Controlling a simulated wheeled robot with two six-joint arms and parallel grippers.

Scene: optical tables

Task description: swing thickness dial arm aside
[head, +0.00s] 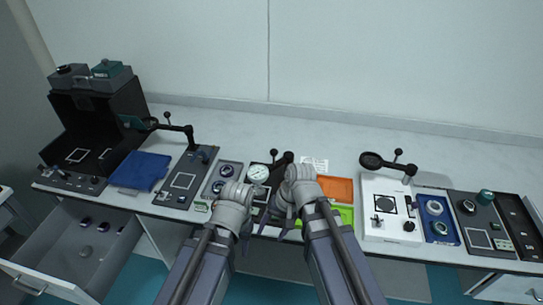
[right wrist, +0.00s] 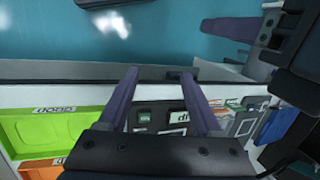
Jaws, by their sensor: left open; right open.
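The thickness dial (head: 258,173) is a round white-faced gauge on a dark arm with a black ball knob (head: 274,153), in the middle of the table in the head view. Its dark base is mostly hidden behind my grippers. My right gripper (head: 283,218) is open just in front of and right of the dial. In the right wrist view its two purple fingers (right wrist: 160,98) are spread above a dark panel with a green label (right wrist: 181,117), with nothing between them. My left gripper (head: 246,240) is open at the table's front edge; one of its fingers (right wrist: 226,29) shows in the right wrist view.
Orange (head: 335,189) and green (head: 346,215) trays lie right of the dial. A dark panel with two round dials (head: 222,179) stands left. A white instrument with a magnifier arm (head: 382,162) is further right. An open drawer (head: 80,247) juts out at lower left.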

